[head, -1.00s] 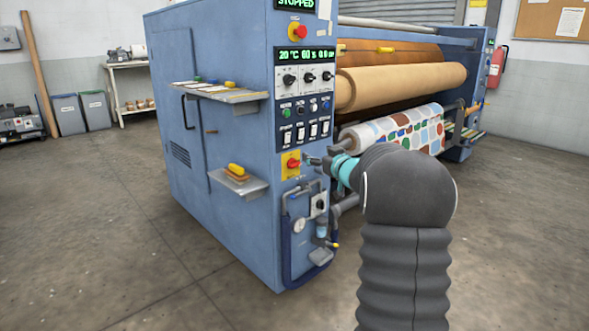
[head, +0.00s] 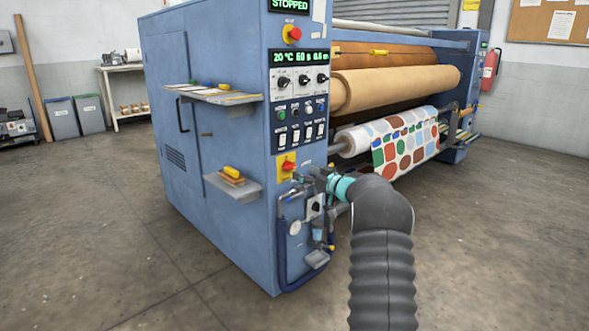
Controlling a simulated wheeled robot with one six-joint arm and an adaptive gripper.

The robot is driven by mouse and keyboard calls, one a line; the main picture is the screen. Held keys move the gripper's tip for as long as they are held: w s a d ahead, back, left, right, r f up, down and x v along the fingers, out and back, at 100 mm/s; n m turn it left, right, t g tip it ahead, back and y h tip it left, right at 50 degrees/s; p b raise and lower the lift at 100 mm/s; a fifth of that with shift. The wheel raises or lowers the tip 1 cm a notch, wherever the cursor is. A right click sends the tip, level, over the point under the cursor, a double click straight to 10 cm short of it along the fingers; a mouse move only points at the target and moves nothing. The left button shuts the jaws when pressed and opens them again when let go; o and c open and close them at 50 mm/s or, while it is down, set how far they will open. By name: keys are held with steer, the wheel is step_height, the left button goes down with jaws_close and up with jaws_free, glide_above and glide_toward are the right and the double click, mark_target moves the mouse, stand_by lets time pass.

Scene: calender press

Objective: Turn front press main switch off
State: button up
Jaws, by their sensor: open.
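The front press main switch (head: 288,166) is a red rotary knob on a yellow plate, low on the blue control panel of the press. The red handle looks roughly level, slightly tilted. My gripper (head: 301,178) is open just to the lower right of the switch, at the end of my dark sleeved arm with a teal ring. The fingers are small and dark; whether they touch the knob cannot be made out. The display at the top of the panel reads STOPPED.
Below the switch are a gauge (head: 295,228), pipes and a grey-plated dial (head: 315,207), close under my gripper. A small shelf (head: 232,191) with a yellow-handled brush juts out at left. A red emergency button (head: 292,34) sits higher up. The floor at right is clear.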

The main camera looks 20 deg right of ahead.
mark_target(292, 167)
steer(key=shift+x, duration=3.05)
steer(key=c, duration=1.2)
